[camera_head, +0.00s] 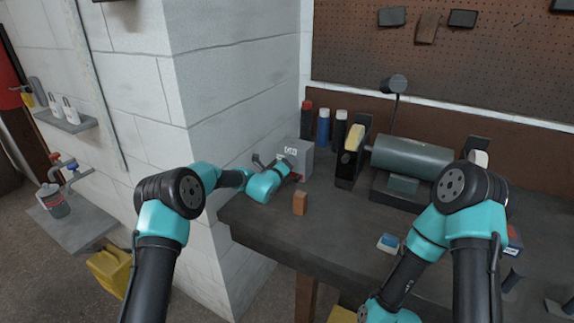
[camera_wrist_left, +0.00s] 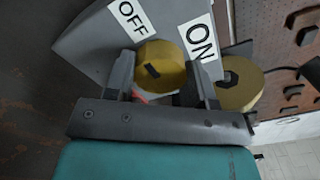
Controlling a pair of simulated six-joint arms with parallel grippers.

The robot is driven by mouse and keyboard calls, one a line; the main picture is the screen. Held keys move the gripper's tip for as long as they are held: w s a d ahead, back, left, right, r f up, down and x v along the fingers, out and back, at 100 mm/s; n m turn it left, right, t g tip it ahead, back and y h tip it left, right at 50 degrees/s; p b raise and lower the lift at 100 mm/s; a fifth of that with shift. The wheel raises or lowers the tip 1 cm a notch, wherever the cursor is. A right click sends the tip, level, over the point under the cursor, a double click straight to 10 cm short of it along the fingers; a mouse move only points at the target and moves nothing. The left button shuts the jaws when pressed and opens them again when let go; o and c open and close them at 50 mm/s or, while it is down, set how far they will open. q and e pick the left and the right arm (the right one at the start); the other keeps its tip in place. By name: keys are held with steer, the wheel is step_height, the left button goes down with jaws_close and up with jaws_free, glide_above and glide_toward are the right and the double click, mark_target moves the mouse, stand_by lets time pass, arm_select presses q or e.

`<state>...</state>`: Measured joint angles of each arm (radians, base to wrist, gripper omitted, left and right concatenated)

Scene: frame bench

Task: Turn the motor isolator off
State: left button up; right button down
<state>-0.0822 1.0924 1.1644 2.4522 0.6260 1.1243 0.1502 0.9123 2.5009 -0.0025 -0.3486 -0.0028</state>
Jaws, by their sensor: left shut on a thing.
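The motor isolator is a grey box (camera_head: 300,158) on the left end of the bench, beside the white block corner. In the left wrist view its face (camera_wrist_left: 95,45) carries an OFF label (camera_wrist_left: 133,20) and an ON label (camera_wrist_left: 200,42). A round yellow part (camera_wrist_left: 160,66) with a dark mark shows between the labels. My left gripper (camera_head: 282,167) is at the box, its fingers reaching to the face.
A grinder (camera_head: 410,158) stands right of the box, with several bottles (camera_head: 323,127) behind. A small brown block (camera_head: 300,203) and a blue-white block (camera_head: 388,242) lie on the dark bench (camera_head: 340,232). The wall corner (camera_head: 200,110) is close to my left arm.

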arm_select(q)
steer(key=shift+r, duration=0.1)
steer(key=o, duration=0.9)
steer(key=shift+s, duration=0.1)
steer(key=v, duration=1.6)
steer(key=shift+s+a, duration=0.2)
steer(key=shift+a, duration=0.05)
steer(key=shift+s+a, duration=0.15)
steer(key=shift+s, duration=0.15)
